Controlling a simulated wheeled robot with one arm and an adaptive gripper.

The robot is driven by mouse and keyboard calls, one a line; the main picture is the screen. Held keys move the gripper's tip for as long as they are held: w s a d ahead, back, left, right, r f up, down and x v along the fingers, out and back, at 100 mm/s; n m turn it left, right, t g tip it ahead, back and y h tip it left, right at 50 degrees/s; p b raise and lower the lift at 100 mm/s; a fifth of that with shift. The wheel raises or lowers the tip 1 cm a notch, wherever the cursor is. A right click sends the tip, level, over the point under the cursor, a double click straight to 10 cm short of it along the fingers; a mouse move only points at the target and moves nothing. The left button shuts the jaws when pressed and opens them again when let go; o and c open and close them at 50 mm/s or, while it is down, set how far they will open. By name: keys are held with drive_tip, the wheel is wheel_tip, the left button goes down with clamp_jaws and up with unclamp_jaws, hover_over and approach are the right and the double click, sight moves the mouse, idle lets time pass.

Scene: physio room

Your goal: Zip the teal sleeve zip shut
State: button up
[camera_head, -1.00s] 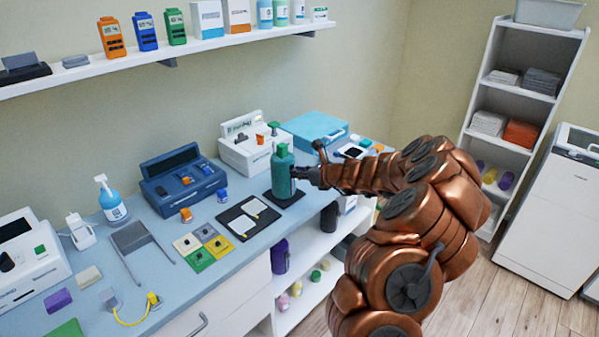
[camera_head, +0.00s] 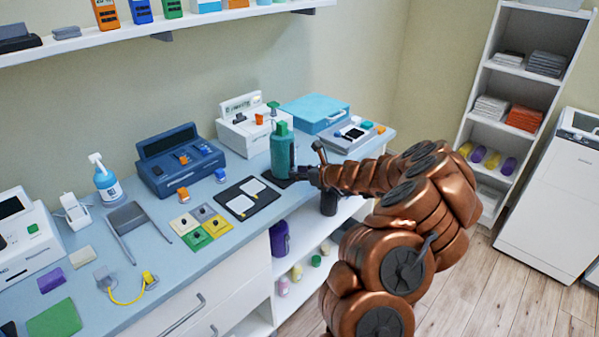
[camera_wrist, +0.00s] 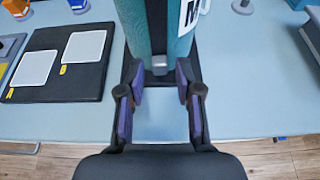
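The teal sleeve (camera_head: 283,152) stands upright on a dark base on the counter. A small grey tab, seemingly the zip pull (camera_wrist: 160,65), sits at the strip's lower end. My gripper (camera_wrist: 160,88) is open, its purple-padded fingers on either side of the space just in front of the tab. It holds nothing that I can see. In the head view my gripper (camera_head: 304,173) is beside the sleeve's lower right side, partly hidden.
A black board with two white cards (camera_head: 246,200) lies left of the sleeve. A blue case (camera_head: 180,168), a white device (camera_head: 246,132) and a light blue box (camera_head: 314,112) stand behind. The counter's front edge is close below my gripper.

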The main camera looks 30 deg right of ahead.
drive_tip(key=shift+o, duration=0.2)
drive_tip(key=v, duration=1.2)
idle(0.8)
